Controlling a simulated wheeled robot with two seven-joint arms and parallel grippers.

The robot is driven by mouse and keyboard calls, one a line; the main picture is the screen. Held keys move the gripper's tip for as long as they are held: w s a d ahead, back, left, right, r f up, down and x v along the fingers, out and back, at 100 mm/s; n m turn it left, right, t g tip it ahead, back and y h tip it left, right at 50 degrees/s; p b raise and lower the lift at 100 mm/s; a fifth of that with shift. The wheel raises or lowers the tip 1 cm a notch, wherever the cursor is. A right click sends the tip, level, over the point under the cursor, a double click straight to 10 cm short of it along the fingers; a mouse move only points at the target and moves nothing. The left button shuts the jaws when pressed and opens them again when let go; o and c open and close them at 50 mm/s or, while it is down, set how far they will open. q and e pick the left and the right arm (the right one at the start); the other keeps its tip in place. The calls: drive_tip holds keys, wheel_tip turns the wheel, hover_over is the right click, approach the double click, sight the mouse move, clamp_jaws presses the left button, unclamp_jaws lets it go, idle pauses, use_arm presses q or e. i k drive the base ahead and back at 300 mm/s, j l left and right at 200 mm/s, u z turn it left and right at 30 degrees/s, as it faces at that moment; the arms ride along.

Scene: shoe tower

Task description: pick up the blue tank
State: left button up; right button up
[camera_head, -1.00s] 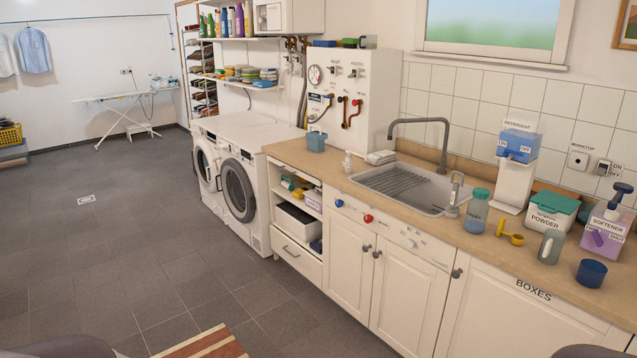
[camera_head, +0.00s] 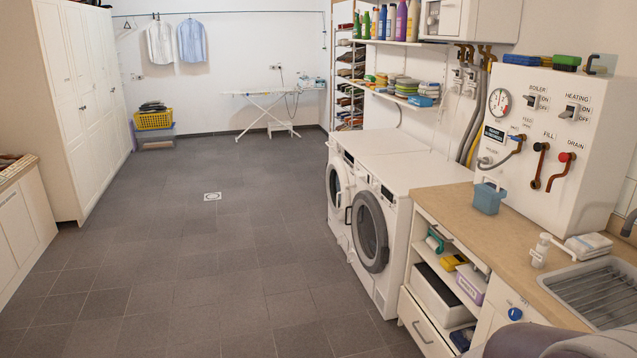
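The blue detergent tank on the white dispenser is not in view now. Neither of my grippers is in view. A grey rounded part of my own arm shows at the bottom right edge, with its gripper hidden below the picture.
The worktop (camera_head: 455,205) carries a white bottle (camera_head: 541,251) and a sink (camera_head: 602,292) at the right. Two washing machines (camera_head: 372,225) stand beside it. The grey floor (camera_head: 200,260) is wide and clear. White cabinets (camera_head: 85,100) line the left.

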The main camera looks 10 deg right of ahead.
sight(488, 196)
drive_tip(key=i+z, duration=0.25)
drive_tip(key=i, duration=0.25)
drive_tip(key=i+z, duration=0.3)
drive_tip(key=i, duration=0.25)
drive_tip(key=i+j+z, duration=0.25)
drive_tip(key=i, duration=0.25)
